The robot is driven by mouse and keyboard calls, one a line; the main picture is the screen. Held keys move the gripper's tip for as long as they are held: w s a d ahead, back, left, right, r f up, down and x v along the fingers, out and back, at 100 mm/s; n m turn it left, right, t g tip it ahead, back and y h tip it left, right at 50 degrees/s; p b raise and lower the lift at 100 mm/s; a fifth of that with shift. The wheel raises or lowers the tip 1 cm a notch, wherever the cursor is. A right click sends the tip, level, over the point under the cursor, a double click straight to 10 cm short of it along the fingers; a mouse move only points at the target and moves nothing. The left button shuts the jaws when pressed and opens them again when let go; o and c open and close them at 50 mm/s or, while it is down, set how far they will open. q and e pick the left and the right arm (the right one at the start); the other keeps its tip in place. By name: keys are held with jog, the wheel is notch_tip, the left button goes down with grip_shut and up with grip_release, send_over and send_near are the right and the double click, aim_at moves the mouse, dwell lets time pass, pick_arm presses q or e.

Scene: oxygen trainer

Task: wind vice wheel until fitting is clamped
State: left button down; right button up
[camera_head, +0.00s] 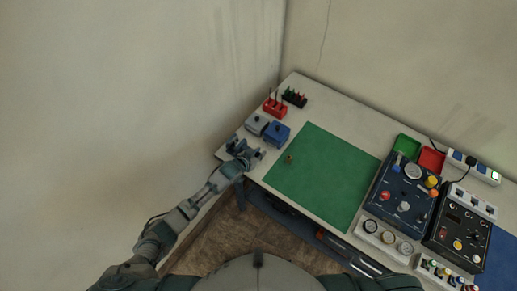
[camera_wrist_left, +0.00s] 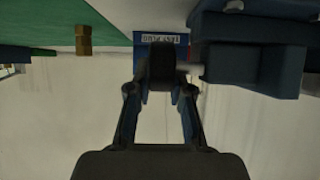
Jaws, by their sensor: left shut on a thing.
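The blue vice (camera_head: 256,156) stands at the left edge of the bench; it shows large at the upper right of the left wrist view (camera_wrist_left: 250,65). Its dark wheel (camera_wrist_left: 162,60) is between the fingertips of my left gripper (camera_head: 240,160), which is shut on it. In the left wrist view the gripper (camera_wrist_left: 160,92) shows both fingers, one on each side of the wheel. A small brass fitting (camera_head: 290,158) stands on the green mat, apart from the vice; the left wrist view shows it too (camera_wrist_left: 83,40). The vice jaws are not clear. My right gripper is out of view.
The green mat (camera_head: 325,175) is otherwise bare. A blue box (camera_head: 277,132), a grey box (camera_head: 257,123) and a red rack (camera_head: 274,107) stand behind the vice. Control panels (camera_head: 400,192) and red and green trays fill the right side. A wall rises close on the left.

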pick_arm(q)
jog(key=shift+w+d+r+g+y+p, duration=0.1)
jog(key=shift+g+y+p, duration=0.2)
jog(key=shift+g+p, duration=0.15)
jog(key=c, duration=1.3)
grip_release()
jog(key=shift+c, duration=0.2)
jog(key=v, duration=1.1)
jog(key=shift+s+a, duration=0.25)
jog(key=shift+s, duration=0.05)
jog(key=shift+d, duration=0.1)
